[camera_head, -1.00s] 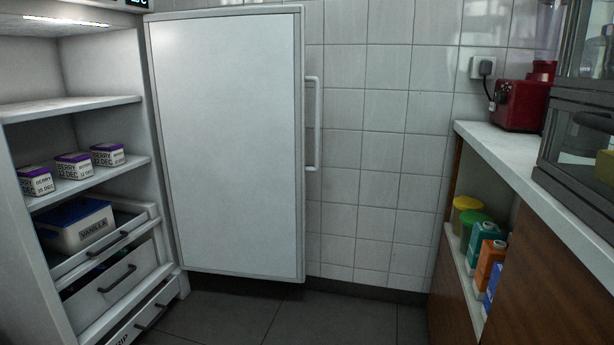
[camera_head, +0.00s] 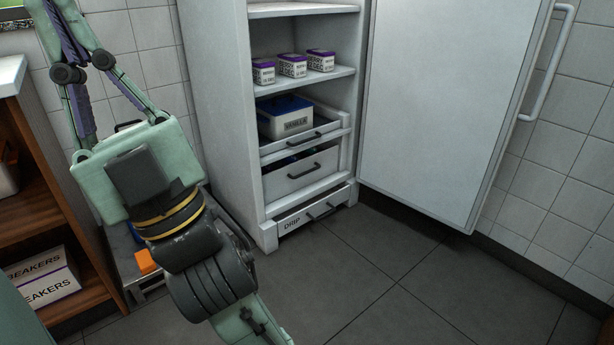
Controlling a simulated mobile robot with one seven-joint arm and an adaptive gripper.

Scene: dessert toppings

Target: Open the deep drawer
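The fridge (camera_head: 212,95) stands upright in the middle of the head view with its door (camera_head: 445,100) swung wide open to the right. The deep drawer (camera_head: 290,188) is the tall white one below the shallow drawer. It has a dark bar handle (camera_head: 304,171) and its front looks nearly level with the frame; dark contents show through the gap above it. The shallow drawer (camera_head: 325,144) above holds a blue-lidded vanilla tub (camera_head: 285,122). A low drip drawer (camera_head: 293,223) is at the bottom. My arm crosses the left side; my gripper is out of view.
Several berry boxes (camera_head: 292,66) stand on the shelf above. A wooden shelf unit (camera_head: 60,215) with beakers boxes (camera_head: 42,285) is at the left. A low metal item with an orange block (camera_head: 146,262) sits near my arm. The tiled floor (camera_head: 380,275) before the fridge is clear.

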